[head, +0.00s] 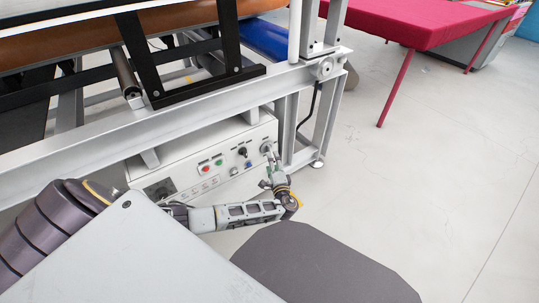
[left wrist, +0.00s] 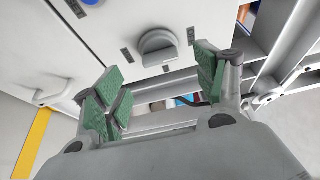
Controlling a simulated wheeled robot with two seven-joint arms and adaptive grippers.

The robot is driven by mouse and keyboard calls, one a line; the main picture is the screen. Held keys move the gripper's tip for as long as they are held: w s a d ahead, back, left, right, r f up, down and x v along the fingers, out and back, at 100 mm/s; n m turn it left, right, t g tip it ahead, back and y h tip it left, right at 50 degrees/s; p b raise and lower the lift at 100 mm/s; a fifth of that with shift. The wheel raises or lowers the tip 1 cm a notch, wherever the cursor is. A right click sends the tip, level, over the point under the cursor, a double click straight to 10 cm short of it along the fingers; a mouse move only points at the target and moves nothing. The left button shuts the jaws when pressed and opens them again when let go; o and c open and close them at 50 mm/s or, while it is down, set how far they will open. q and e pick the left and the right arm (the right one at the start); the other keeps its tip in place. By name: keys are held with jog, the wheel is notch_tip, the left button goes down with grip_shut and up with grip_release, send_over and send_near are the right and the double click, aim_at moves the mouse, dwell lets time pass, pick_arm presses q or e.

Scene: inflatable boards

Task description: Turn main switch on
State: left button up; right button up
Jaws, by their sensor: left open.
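The main switch is a round grey knob (left wrist: 158,46) on the white control panel (head: 205,160). In the head view the main switch (head: 267,147) is at the panel's right end, partly behind my gripper. My left gripper (head: 268,168) is just below and in front of it. In the left wrist view my left gripper (left wrist: 158,68) is open, with green pads on both sides and nothing between them. The knob lies ahead, roughly centred in the gap, and appears apart from the pads. My right gripper is not in view.
The panel also carries a red button (head: 205,168), a green button (head: 218,162) and a black selector (head: 242,152). A grey metal frame (head: 200,92) runs above the panel, with a leg to its right. A red-covered table (head: 420,22) stands back right. The floor at right is clear.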

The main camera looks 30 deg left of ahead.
aim_at(268, 149)
pick_arm(q)
jog(key=b+x, duration=0.2)
jog(key=x, duration=0.4)
jog(key=shift+w+a, duration=0.2)
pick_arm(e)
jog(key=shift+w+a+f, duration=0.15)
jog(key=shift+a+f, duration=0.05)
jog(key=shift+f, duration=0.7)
pick_arm(q)
jog(key=shift+f, duration=0.1)
jog(key=c, duration=1)
